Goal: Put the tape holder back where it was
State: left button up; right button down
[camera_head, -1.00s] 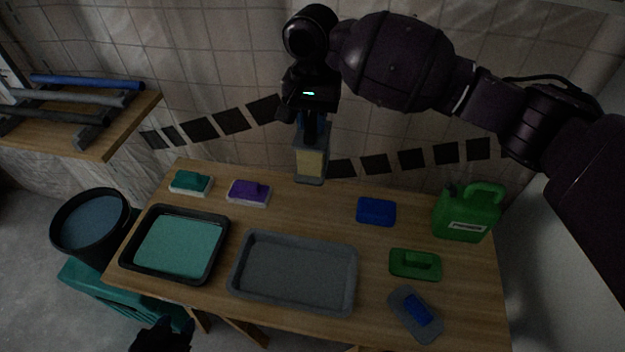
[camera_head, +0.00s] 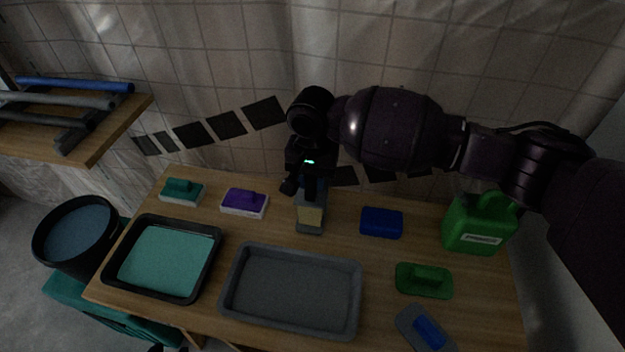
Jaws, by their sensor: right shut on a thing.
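The tape holder (camera_head: 311,218), a grey frame with a pale yellowish block in it, stands upright under my right gripper (camera_head: 312,186) at the back middle of the table. My right gripper is shut on its top, and its fingers are mostly dark against it. The holder's lower end is at or just above the tabletop; I cannot tell if it touches. It is between the purple-handled float (camera_head: 244,202) and the blue sponge (camera_head: 381,223), behind the grey tray (camera_head: 228,297). A small dark piece at the bottom edge may be my left gripper, too little to tell.
The wooden table (camera_head: 378,300) also holds a black tray of teal liquid (camera_head: 112,274), a teal float (camera_head: 181,191), a green float (camera_head: 424,281), a blue-handled trowel (camera_head: 427,330) and a green jerrycan (camera_head: 478,225). A black bucket (camera_head: 40,250) and a shelf with pipes (camera_head: 90,152) are at left.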

jog(key=shift+f, duration=0.55)
jog(key=shift+r, duration=0.1)
jog(key=c, duration=1)
grip_release()
jog(key=shift+o, duration=0.4)
jog(key=shift+r, duration=0.1)
notch_tip(320, 180, up, 12)
jog(key=p, duration=0.3)
jog(key=shift+p, duration=0.3)
